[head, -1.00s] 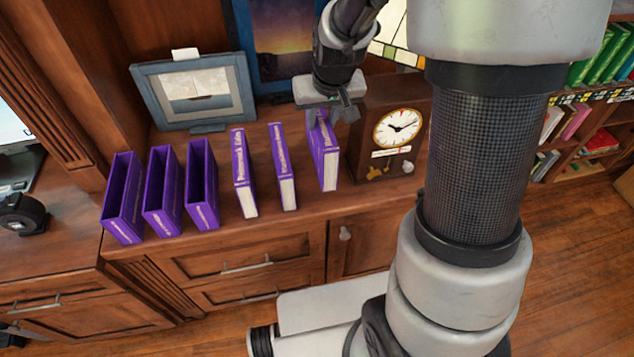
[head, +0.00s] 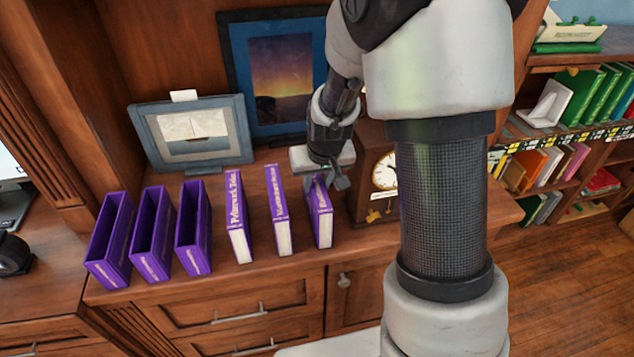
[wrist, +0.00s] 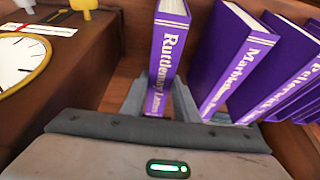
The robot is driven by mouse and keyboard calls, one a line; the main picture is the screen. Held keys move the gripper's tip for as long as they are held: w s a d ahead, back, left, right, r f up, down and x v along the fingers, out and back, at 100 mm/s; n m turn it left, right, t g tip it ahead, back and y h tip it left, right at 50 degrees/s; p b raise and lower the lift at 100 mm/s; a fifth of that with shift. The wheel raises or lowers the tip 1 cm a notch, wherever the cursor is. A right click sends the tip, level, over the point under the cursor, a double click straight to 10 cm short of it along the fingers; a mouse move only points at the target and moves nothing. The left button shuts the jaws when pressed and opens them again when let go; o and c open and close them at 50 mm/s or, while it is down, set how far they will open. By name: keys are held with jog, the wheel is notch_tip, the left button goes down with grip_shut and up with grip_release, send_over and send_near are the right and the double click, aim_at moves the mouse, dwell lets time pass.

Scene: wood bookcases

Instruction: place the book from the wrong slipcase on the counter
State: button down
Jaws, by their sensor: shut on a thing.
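My gripper (head: 328,182) is shut on the top of a purple book (head: 322,222), the rightmost in the row. The book is upright, its lower edge at or just above the wood counter (head: 262,262). In the wrist view the held book (wrist: 170,45) is between my fingers (wrist: 160,103), its spine reading something like "Rutlemary Lanes". Two more purple books, the left one (head: 238,215) and the middle one (head: 278,212), stand upright with gaps between them. Three purple slipcases, left (head: 103,262), middle (head: 147,255) and right (head: 190,240), stand open and look empty.
A clock (head: 372,190) stands close to the right of the held book, partly hidden by my arm. A framed boat picture (head: 192,138) and a sunset picture (head: 280,80) are behind. Drawers (head: 240,318) are below the counter. A bookcase (head: 565,140) is at right.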

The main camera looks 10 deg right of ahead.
jog(key=shift+r, duration=0.15)
jog(key=c, duration=1.4)
grip_release()
jog(key=shift+f, duration=0.2)
jog(key=shift+s+r, duration=0.1)
jog(key=shift+r, duration=0.35)
jog(key=s+f+p+v, duration=0.1)
jog(key=s+v, duration=0.1)
jog(key=v, duration=0.9)
jog(key=s+f+p+v, duration=0.1)
jog(key=s+v, duration=0.2)
jog(key=v, duration=0.8)
jog(key=shift+t, duration=0.6)
jog(key=s+r, duration=0.1)
jog(key=s, duration=0.3)
jog(key=s+r, duration=0.1)
jog(key=s, duration=0.2)
jog(key=s+r, duration=0.1)
jog(key=s, duration=0.3)
jog(key=shift+s+r, duration=0.3)
jog(key=shift+r, duration=0.1)
